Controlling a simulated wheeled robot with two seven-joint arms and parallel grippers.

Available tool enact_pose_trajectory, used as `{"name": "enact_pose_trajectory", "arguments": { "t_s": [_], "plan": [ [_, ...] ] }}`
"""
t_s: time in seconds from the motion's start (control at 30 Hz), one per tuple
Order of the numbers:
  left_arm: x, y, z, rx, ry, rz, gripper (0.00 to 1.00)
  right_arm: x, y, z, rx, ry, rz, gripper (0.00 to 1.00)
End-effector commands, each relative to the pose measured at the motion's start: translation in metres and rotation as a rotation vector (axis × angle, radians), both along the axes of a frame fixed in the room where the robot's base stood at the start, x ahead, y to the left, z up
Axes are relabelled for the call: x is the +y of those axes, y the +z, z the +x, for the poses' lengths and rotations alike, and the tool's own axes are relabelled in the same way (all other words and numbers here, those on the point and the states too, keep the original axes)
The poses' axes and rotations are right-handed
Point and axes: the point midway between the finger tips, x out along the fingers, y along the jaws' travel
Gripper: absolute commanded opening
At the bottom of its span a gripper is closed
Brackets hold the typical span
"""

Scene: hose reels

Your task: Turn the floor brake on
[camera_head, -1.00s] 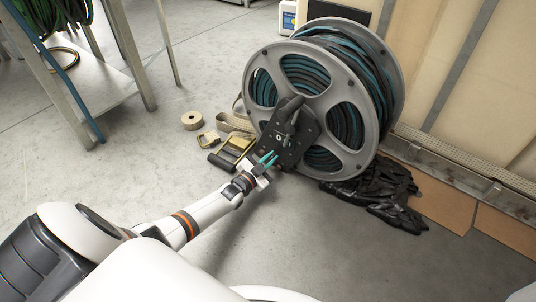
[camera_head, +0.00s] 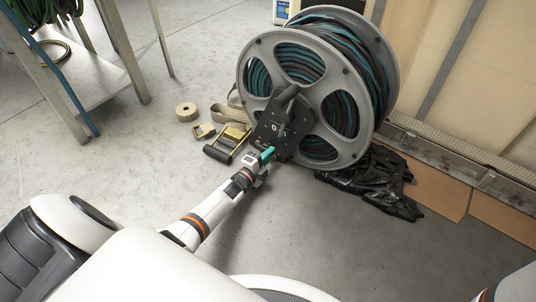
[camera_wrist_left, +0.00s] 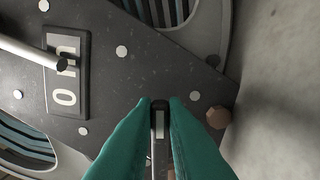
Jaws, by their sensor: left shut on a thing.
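The hose reel (camera_head: 338,128) stands on the floor with a dark plate (camera_head: 270,128) on its near side. The plate carries a label (camera_wrist_left: 67,75) reading 0, with a pale rod crossing it in the left wrist view. My left gripper (camera_head: 268,153) is at the plate's lower edge. Its teal fingers (camera_wrist_left: 160,108) are shut on a narrow dark lever (camera_wrist_left: 160,122) with a pale stripe, which I take to be the floor brake. The fingers hide much of the lever. My right gripper is out of view; part of the arm shows at the bottom right.
A strap with a ratchet buckle (camera_head: 228,143) and a tape roll (camera_head: 186,112) lie left of the reel. Black crumpled plastic (camera_head: 375,185) lies to its right, near cardboard (camera_head: 440,190) along the wall. A metal table (camera_head: 95,60) stands at left. The near floor is clear.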

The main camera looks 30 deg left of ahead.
Motion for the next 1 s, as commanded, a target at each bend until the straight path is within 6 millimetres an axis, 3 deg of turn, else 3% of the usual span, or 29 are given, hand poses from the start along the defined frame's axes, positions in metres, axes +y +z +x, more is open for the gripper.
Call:
{"name": "enact_pose_trajectory", "arguments": {
  "t_s": [0.33,0.9,0.93,1.0],
  "plan": [
    [-0.0012,-0.0057,-0.0006,-0.01,-0.001,0.149,0.0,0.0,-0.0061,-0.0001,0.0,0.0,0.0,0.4],
    [-0.0013,-0.0062,-0.0006,-0.011,-0.001,0.179,0.0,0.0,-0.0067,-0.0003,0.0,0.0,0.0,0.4],
    [-0.0013,-0.0062,-0.0006,-0.011,-0.001,0.179,0.15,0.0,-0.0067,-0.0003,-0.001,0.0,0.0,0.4],
    [-0.0012,-0.0062,-0.0006,-0.011,-0.001,0.179,0.26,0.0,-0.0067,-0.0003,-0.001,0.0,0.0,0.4]
  ]
}}
